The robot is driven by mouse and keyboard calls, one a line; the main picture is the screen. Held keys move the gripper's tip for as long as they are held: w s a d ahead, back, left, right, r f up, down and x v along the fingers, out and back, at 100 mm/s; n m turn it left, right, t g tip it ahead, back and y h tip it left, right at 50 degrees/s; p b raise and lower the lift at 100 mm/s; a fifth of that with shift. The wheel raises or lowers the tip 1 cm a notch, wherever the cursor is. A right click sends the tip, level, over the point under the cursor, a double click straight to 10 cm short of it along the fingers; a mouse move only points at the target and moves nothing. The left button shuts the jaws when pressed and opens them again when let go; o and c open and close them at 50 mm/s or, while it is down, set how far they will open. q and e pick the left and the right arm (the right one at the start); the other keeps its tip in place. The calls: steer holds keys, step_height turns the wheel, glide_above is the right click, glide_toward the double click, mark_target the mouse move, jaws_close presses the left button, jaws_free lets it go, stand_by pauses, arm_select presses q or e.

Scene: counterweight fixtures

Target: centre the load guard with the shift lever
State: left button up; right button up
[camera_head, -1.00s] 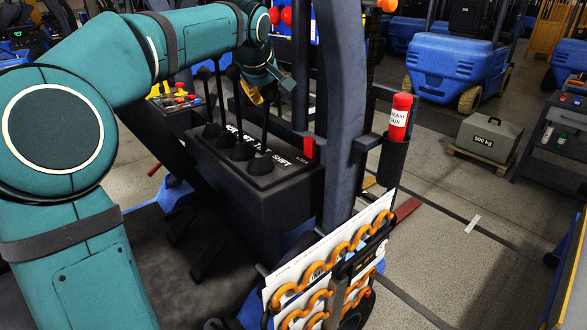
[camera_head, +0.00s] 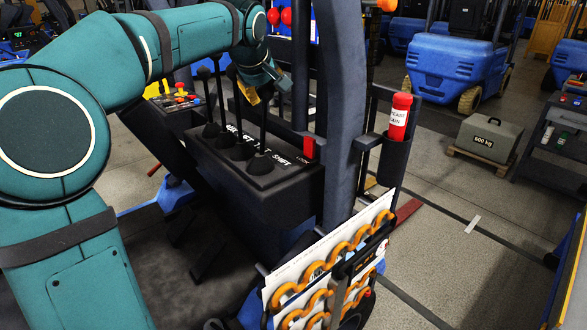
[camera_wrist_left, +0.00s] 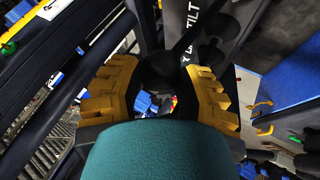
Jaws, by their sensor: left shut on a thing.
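The shift lever (camera_head: 263,128) is the rightmost of several black levers on a dark console, above the printed word SHIFT. My left gripper (camera_head: 263,90) is at the top of this lever in the head view. In the left wrist view, its two yellow toothed fingers (camera_wrist_left: 162,85) stand either side of a dark round knob (camera_wrist_left: 163,70), shut on it. The fingers partly hide the lever's top. I cannot make out the load guard in either view. My right gripper is not in view.
Other levers (camera_head: 221,100) stand close to the left of the gripper. A dark pillar (camera_head: 343,120) rises just right of the console (camera_head: 262,195). A red grease tube (camera_head: 400,117) sits in a holder beyond it.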

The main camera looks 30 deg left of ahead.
arm_select(q)
steer(key=shift+s+a+f, duration=0.1)
stand_by(0.5)
steer(key=shift+s+a+b, duration=0.15)
steer(key=shift+s+b, duration=0.05)
steer(key=shift+s, duration=0.35)
steer(key=shift+s+a+b, duration=0.15)
steer(key=shift+s+b, duration=0.05)
steer(key=shift+s, duration=0.35)
steer(key=o, duration=1.1)
steer(key=shift+w+a, duration=0.15)
steer(key=shift+c, duration=0.2)
